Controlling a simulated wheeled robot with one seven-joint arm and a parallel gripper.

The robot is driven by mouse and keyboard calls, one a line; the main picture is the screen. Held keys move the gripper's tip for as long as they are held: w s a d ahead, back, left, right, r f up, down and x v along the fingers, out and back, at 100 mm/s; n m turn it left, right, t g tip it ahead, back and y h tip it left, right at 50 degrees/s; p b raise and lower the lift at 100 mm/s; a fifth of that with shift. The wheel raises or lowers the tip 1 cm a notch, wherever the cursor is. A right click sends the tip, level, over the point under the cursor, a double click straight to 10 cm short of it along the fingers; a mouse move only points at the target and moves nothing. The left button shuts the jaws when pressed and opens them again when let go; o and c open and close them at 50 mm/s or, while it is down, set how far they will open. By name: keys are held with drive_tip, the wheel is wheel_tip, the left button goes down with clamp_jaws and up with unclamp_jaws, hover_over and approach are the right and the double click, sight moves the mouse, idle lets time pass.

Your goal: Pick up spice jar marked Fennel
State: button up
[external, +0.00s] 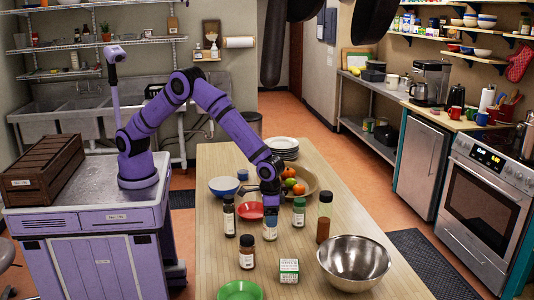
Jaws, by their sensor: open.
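Several spice jars stand upright on the wooden table. One jar (270,232) is directly below my gripper (271,217), its upper part hidden by it. Dark-capped jars stand to the left (229,216) and front left (247,254). A green-capped jar (299,214) and a taller jar of brown spice (323,228) stand to the right. The labels are too small to read, so I cannot tell which jar is Fennel. My gripper points down, open; I cannot tell whether its fingers are around the jar below or just above it.
A green-and-white box (289,271), a steel bowl (353,262) and a green bowl (240,290) sit at the front. A red bowl (250,210), a blue bowl (223,187), a fruit bowl (309,179) and stacked plates (283,147) lie behind. The table (222,158) is clear at the back left.

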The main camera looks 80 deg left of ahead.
drive_tip(key=shift+f, duration=0.3)
drive_tip(key=c, duration=1.1)
